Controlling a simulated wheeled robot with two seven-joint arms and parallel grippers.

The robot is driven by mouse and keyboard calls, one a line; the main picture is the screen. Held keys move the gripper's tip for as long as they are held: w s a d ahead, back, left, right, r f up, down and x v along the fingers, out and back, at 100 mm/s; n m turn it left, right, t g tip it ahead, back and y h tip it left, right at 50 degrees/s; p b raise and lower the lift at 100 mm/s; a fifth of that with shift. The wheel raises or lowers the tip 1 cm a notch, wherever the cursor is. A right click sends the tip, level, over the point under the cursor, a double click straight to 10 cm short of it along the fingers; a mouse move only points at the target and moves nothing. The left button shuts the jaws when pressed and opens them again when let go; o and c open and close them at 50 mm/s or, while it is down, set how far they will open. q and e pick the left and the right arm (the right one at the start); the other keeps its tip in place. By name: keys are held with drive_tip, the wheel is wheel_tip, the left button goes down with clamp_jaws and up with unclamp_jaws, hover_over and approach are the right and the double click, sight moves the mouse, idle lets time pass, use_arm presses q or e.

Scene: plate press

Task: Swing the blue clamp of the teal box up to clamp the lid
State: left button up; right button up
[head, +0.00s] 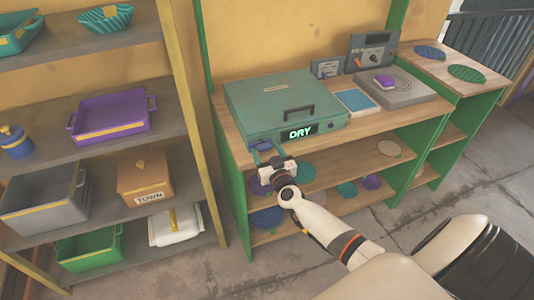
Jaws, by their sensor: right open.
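The teal box (250,118) stands on the wooden bench top, its front panel lit with the word DRY. Its lid (275,98) lies flat on top and looks closed, with a dark handle. The blue clamp (262,132) shows as a small bluish part at the left of the box's front; its exact angle is too small to tell. My right gripper (264,153) is just below and in front of the clamp at the bench edge, open. I cannot tell whether its fingers touch the clamp. My left gripper is out of view.
Right of the box lie a blue pad (356,101) and a grey scale-like device (392,91) with a purple block. Shelves below the bench (345,165) hold several round plates. A shelf rack (170,110) with trays and bins stands close on the left.

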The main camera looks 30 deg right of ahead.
drive_tip(key=shift+w, duration=0.2)
drive_tip(key=shift+c, duration=0.2)
drive_tip(key=c, duration=0.9)
drive_tip(key=shift+c, duration=0.2)
